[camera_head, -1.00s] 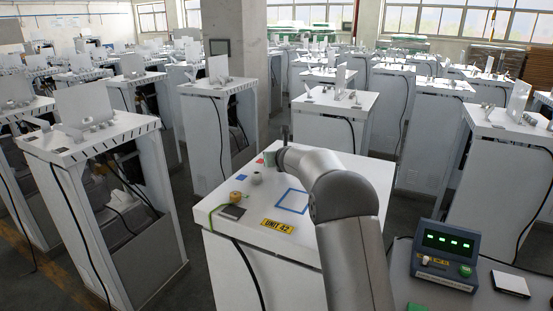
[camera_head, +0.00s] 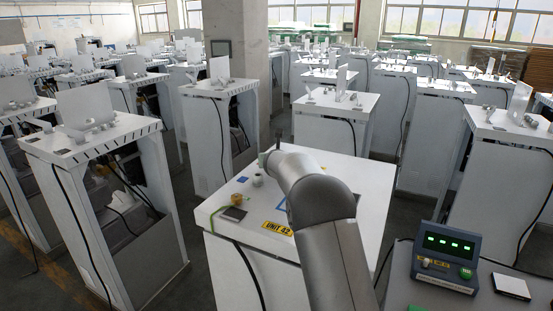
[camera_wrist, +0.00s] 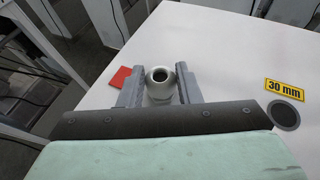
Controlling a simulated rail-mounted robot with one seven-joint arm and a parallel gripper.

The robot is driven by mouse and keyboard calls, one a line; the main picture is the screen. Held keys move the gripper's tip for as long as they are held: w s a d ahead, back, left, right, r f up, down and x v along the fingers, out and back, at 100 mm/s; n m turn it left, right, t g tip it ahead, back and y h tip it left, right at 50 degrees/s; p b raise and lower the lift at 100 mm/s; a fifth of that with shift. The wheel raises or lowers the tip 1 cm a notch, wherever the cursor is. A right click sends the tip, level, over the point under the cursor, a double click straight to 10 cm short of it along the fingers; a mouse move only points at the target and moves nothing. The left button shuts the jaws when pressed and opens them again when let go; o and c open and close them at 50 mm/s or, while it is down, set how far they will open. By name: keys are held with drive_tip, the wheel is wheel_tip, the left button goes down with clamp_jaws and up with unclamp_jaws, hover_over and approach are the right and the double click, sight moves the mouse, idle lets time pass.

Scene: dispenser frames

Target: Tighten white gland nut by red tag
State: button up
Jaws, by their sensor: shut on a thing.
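The white gland nut (camera_wrist: 160,92), with a round dark opening on top, stands on the white cabinet top in the wrist view. The red tag (camera_wrist: 121,77) lies just left of it, partly behind the left finger. My gripper (camera_wrist: 159,88) has one grey finger on each side of the nut and is shut on it. The nut's lower part is hidden by the gripper body. In the head view my arm hides the nut, the red tag and the fingers.
On the cabinet top (camera_head: 345,170) are a pale round fitting (camera_head: 258,180), a blue tag (camera_head: 242,179), an orange-yellow ring (camera_head: 236,199) and a black block (camera_head: 233,213). A control box (camera_head: 445,256) stands right. A "30 mm" label (camera_wrist: 285,90) lies right of the nut.

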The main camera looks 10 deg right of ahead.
drive_tip(key=shift+a+m+h, duration=0.1)
drive_tip(key=shift+m+h, duration=0.5)
drive_tip(key=shift+h, duration=0.1)
drive_tip(key=o, duration=1)
drive_tip(key=b+v, duration=0.4)
drive_tip(key=v, duration=1.3)
drive_tip(key=shift+s+r+b, duration=0.15)
drive_tip(key=shift+r+b, duration=0.1)
drive_tip(key=shift+b, duration=0.1)
